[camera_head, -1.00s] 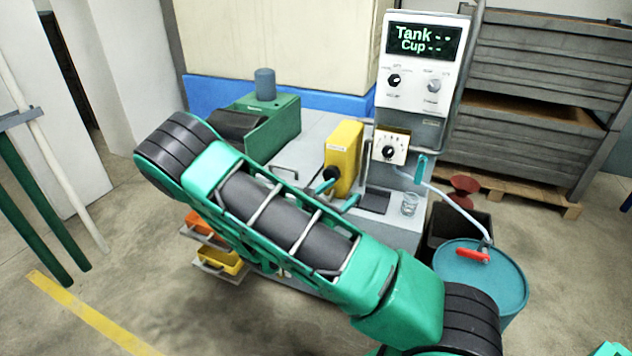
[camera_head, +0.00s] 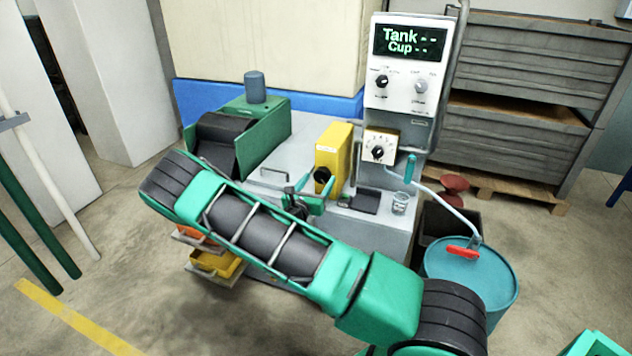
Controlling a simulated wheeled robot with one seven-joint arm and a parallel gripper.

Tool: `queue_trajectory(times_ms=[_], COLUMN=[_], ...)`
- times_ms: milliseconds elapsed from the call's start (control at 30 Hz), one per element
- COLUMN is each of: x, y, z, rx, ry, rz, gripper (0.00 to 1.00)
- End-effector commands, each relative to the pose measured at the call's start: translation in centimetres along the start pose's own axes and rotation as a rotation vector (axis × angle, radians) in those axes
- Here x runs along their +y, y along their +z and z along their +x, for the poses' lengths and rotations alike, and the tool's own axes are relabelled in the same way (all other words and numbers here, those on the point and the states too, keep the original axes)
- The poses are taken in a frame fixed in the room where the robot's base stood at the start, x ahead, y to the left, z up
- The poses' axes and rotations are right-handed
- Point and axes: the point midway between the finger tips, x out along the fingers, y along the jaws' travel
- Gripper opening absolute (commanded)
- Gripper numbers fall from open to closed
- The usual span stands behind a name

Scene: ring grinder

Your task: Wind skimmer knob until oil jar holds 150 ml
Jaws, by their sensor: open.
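A yellow box (camera_head: 333,150) stands on the grey bench with a black knob (camera_head: 322,175) on its front; I cannot read its label. A white dial plate (camera_head: 391,144) with a black dial (camera_head: 378,152) is to its right. I cannot tell for sure which one is the skimmer knob. A small clear jar (camera_head: 400,203) stands at the bench's right front; its oil level is too small to read. My gripper (camera_head: 309,194) is open, its green fingers just below and left of the box's knob in the picture. Contact is unclear, and my arm hides part of the gripper.
The display (camera_head: 409,42) reads "Tank --" and "Cup --". A teal drum (camera_head: 472,275) with a red handle (camera_head: 463,252) stands right of the bench. A green machine (camera_head: 262,130) is at the back left. Orange and yellow bins (camera_head: 216,262) sit below.

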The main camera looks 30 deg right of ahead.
Motion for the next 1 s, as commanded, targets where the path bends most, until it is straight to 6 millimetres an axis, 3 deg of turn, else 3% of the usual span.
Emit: queue_trajectory(times_ms=[200, 500, 700, 767, 1000], x=[-0.1, -0.1, -0.1, 0.7, 0.2], y=[0.0, 0.0, 0.0, 0.1, 0.0], z=[1.7, 1.9, 1.9, 1.0, 1.8], rx=[0.001, 0.001, 0.001, 0.001, 0.0], ry=[-0.001, -0.001, -0.001, 0.004, 0.003], rz=[0.001, 0.001, 0.001, 0.002, 0.029], gripper=[0.65, 0.65, 0.23, 0.24, 0.23])
